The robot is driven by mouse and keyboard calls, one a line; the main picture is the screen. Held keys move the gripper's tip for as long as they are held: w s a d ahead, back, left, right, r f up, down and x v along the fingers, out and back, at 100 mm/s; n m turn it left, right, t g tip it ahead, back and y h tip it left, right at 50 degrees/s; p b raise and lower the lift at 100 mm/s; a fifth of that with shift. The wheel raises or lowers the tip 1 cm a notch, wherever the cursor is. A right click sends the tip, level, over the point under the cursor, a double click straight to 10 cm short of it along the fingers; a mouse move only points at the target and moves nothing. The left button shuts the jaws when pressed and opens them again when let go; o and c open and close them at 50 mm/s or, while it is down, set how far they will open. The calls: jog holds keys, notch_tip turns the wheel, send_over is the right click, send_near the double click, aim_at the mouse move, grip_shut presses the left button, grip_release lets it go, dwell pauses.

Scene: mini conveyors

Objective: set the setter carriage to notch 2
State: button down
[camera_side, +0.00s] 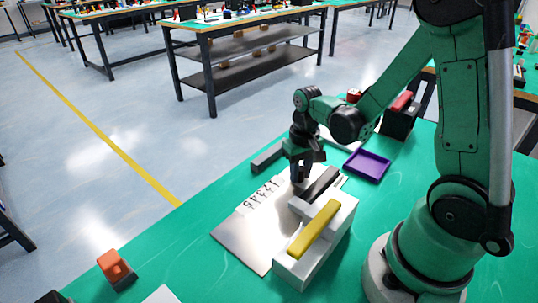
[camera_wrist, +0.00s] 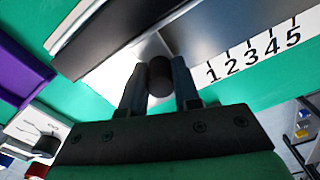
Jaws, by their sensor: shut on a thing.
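My gripper (camera_side: 301,178) points down at the far end of the pale metal plate (camera_side: 238,237). In the wrist view my gripper (camera_wrist: 160,88) has its two fingers shut on a dark round knob (camera_wrist: 160,72), which I take to be the setter carriage's grip. The rest of the carriage is hidden or cannot be told apart. The white number scale (camera_wrist: 255,55), marked 1 to 5 with a dark tick at each number, lies right of the knob in the wrist view. The knob is beyond the 1 end of the scale, not beside the 2. The scale also shows in the side view (camera_side: 262,191).
A white block with a yellow bar (camera_side: 314,230) and a dark bar (camera_side: 320,184) stand close beside the plate. A purple tray (camera_side: 367,165) lies behind them. An orange-and-black object (camera_side: 116,268) sits at the front left. Green table is free left of the plate.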

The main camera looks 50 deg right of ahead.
aim_at(283, 198)
dwell(0.6)
jog(key=a, duration=0.6)
jog(key=c, duration=0.6)
grip_release()
jog(key=shift+c, duration=0.2)
jog(key=shift+r, duration=2.85)
